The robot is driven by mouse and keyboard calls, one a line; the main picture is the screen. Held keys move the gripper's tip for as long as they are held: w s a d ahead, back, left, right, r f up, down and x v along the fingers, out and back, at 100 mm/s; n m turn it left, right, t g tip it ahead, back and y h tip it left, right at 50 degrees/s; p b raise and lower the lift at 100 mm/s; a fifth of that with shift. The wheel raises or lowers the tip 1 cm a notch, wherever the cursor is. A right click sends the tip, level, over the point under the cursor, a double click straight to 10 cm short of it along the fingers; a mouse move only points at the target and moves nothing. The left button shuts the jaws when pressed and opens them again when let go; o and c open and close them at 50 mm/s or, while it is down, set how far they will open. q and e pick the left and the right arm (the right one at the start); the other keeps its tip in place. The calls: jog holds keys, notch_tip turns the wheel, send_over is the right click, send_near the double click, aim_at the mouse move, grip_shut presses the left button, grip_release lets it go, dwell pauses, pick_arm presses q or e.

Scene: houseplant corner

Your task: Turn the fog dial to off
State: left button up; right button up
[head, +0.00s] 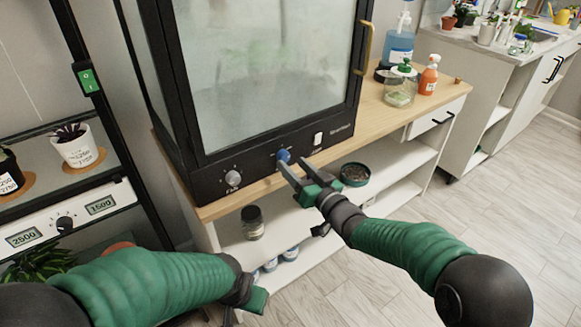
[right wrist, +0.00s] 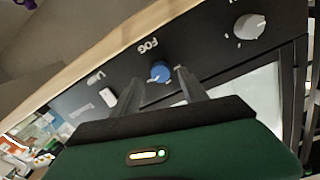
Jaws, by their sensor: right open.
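The fog dial (head: 283,156) is a small blue knob on the black front panel of the glass cabinet (head: 262,165). In the right wrist view the blue dial (right wrist: 160,71) shows beside the label FOG, which appears upside down. My right gripper (head: 289,163) is open, its fingertips close to the dial. In the right wrist view, the dial lies between the two fingers (right wrist: 159,77); whether they touch it I cannot tell. The dial's setting is too small to read. My left gripper (head: 254,299) is low in front of the shelves; its jaws are unclear.
A silver dial (head: 233,178) and a white light switch (head: 318,139) flank the fog dial. A jar (head: 252,222) and a green round tin (head: 355,174) sit on the shelf below. Bottles (head: 428,76) stand on the wooden top. The floor at right is clear.

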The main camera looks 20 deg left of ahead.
aim_at(284, 156)
jog(key=shift+x, duration=1.3)
grip_shut()
